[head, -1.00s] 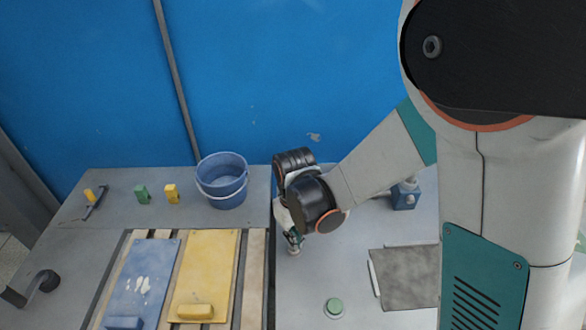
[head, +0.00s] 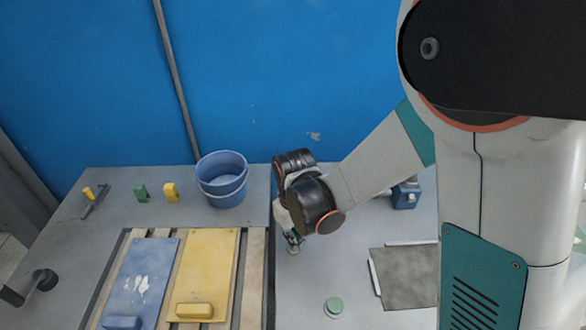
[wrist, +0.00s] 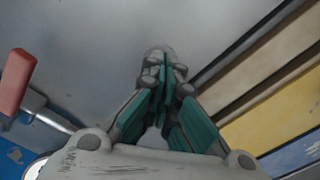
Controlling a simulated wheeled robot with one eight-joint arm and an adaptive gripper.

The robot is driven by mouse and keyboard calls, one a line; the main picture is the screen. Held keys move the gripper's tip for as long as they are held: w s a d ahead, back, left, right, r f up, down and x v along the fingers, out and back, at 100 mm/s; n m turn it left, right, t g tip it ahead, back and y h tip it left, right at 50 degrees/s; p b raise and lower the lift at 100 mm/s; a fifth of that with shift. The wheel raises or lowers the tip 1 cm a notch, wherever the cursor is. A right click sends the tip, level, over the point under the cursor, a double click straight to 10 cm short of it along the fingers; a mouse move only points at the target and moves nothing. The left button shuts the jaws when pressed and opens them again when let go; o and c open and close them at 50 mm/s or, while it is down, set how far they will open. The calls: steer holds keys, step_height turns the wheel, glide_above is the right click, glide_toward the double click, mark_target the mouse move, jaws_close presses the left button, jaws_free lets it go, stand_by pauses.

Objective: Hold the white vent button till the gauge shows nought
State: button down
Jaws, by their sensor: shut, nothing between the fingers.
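My gripper (head: 293,246) points down at the grey bench top, just right of the slatted bed; its fingers are shut and empty. In the wrist view the green-padded fingers (wrist: 160,75) meet over a pale round shape (wrist: 157,51), which fits the white vent button but is mostly hidden by the fingertips. I cannot tell whether it is pressed in. A white dial edge (wrist: 35,170), perhaps the gauge, shows at the lower left of the wrist view; its needle is not visible.
A green button (head: 334,307) stands nearer on the bench. A blue panel (head: 150,265) and a yellow panel (head: 212,260) lie on the slats. A blue bucket (head: 221,190) stands behind. A blue unit (head: 405,197) is right of my gripper; a red handle (wrist: 16,82) shows in the wrist view.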

steer(key=shift+f+b, duration=0.6)
steer(key=shift+f, duration=0.15)
steer(key=shift+r, duration=0.1)
stand_by(0.7)
steer(key=shift+r+p, duration=2.5)
steer(key=shift+r, duration=1.05)
